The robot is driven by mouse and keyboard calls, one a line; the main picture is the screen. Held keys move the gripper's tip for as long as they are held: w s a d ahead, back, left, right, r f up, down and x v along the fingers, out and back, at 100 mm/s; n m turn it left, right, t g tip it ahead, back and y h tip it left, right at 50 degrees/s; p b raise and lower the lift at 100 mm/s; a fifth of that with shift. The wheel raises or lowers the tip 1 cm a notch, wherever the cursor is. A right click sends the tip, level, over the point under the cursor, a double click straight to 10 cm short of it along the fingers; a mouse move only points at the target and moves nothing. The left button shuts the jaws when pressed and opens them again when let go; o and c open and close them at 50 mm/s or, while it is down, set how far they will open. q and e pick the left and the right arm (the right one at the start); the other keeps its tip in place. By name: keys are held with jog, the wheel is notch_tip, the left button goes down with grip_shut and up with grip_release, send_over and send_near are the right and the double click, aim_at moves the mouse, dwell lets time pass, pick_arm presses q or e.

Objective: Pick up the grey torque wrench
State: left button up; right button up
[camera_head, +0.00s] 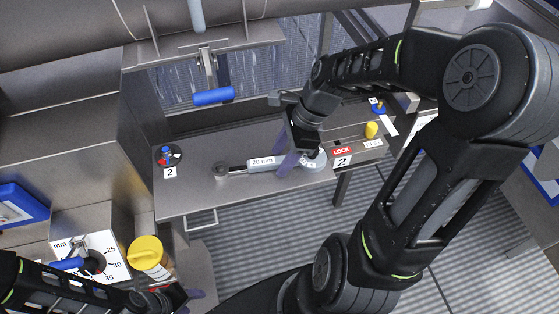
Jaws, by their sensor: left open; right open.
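The grey torque wrench (238,169) lies on the metal shelf table, with a dark round head at its left end and a label reading "20 mm" (262,163) towards its right. My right gripper (284,151) is open over the right part of the wrench, its purple fingers close to the label. I cannot tell whether the fingers touch it. The wrench's right end is partly hidden behind the gripper. My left gripper (197,297) is open at the bottom edge, low and far from the wrench, and only partly in view.
A round base with blue and red knobs (166,155) stands at the shelf's left, above a "2" label. A LOCK label (342,151) and a yellow knob (371,130) are at the right. A yellow-capped jar (150,256) and a dial panel are lower left. A blue handle (214,96) hangs behind.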

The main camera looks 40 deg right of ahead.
jog(key=shift+c, duration=0.3)
grip_shut()
dwell(0.3)
dwell(0.3)
